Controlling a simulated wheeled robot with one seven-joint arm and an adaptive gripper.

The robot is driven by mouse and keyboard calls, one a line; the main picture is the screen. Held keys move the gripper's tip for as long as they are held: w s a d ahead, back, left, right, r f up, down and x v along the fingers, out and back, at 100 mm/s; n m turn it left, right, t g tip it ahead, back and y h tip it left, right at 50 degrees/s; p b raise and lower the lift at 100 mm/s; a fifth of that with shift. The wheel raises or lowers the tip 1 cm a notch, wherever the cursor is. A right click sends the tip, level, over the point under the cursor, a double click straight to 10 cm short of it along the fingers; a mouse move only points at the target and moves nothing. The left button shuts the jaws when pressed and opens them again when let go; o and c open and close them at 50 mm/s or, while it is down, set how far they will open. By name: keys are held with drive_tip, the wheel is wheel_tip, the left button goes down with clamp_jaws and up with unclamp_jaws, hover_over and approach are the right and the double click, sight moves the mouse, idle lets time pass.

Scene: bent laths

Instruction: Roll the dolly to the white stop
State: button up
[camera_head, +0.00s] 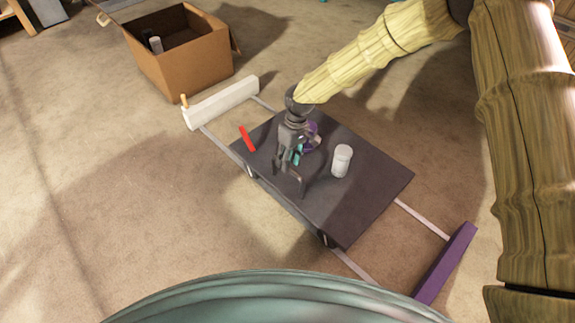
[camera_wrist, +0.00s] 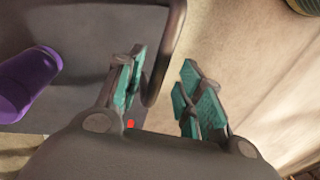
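The dolly (camera_head: 365,200) is a flat dark grey platform on two pale rails, apart from both end blocks. The white stop (camera_head: 222,103) is a long white block across the rails' upper left end. A dark hoop handle (camera_head: 302,186) rises from the dolly near its front-left edge. My gripper (camera_head: 293,160) is over the dolly at this handle. In the wrist view, my gripper (camera_wrist: 165,85) has its teal-padded fingers apart, with the hoop handle (camera_wrist: 166,60) showing between them, closer to the left finger. I cannot tell whether they touch.
On the dolly are a white cylinder (camera_head: 342,160), a purple cylinder (camera_wrist: 28,80) partly hidden by my gripper in the head view, and a red bar (camera_head: 247,138) near the left edge. A purple block (camera_head: 446,262) crosses the rails' lower right end. An open cardboard box (camera_head: 190,65) stands behind the white stop.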

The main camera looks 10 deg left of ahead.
drive_tip(key=shift+s+a+f, duration=0.1)
drive_tip(key=shift+f, duration=0.55)
drive_tip(key=shift+c, duration=0.2)
clamp_jaws()
